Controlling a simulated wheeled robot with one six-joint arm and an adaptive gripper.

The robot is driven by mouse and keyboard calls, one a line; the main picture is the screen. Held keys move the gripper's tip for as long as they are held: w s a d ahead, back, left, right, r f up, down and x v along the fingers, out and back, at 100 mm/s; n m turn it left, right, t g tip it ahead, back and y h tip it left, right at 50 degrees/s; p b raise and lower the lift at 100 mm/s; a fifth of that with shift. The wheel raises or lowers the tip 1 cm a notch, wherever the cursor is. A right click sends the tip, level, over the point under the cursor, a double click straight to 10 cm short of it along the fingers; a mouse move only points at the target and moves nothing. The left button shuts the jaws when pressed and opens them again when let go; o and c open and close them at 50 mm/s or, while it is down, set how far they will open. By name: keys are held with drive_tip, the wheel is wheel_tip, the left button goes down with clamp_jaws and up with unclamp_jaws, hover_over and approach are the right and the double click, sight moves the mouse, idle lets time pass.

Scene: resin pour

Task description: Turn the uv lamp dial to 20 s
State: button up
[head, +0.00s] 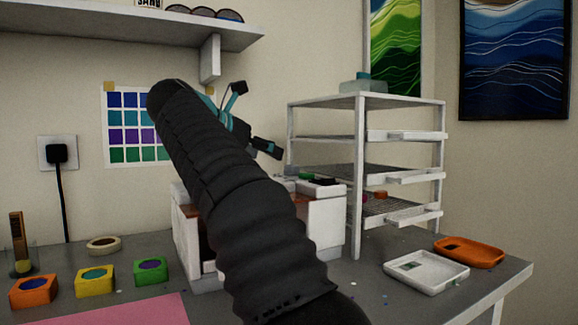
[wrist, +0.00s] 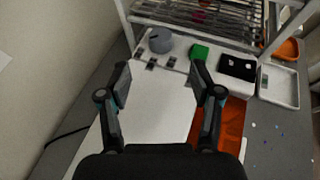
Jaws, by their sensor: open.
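The uv lamp is a white box (head: 325,222) on the bench in the head view, its middle hidden behind my arm. In the wrist view its white top (wrist: 158,105) fills the centre, with an orange-red panel (wrist: 232,125) at the right. The grey round dial (wrist: 160,41) sits at the far end of the top, with small dark marks near it. Its setting is too small to read. A green button (wrist: 200,51) and a black panel (wrist: 238,67) are right of it. My gripper (wrist: 161,74) is open and empty above the lamp, its fingers apart and short of the dial in the picture.
A wire-shelf rack (head: 365,102) stands close behind the dial. A white tray (head: 425,285) and an orange tray (head: 488,255) lie to the right. Orange, yellow and green moulds (head: 95,275) stand at the left. A wall shelf (head: 130,30) hangs above.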

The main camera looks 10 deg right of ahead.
sight(290, 166)
drive_tip(key=x, duration=1)
drive_tip(key=c, duration=1.1)
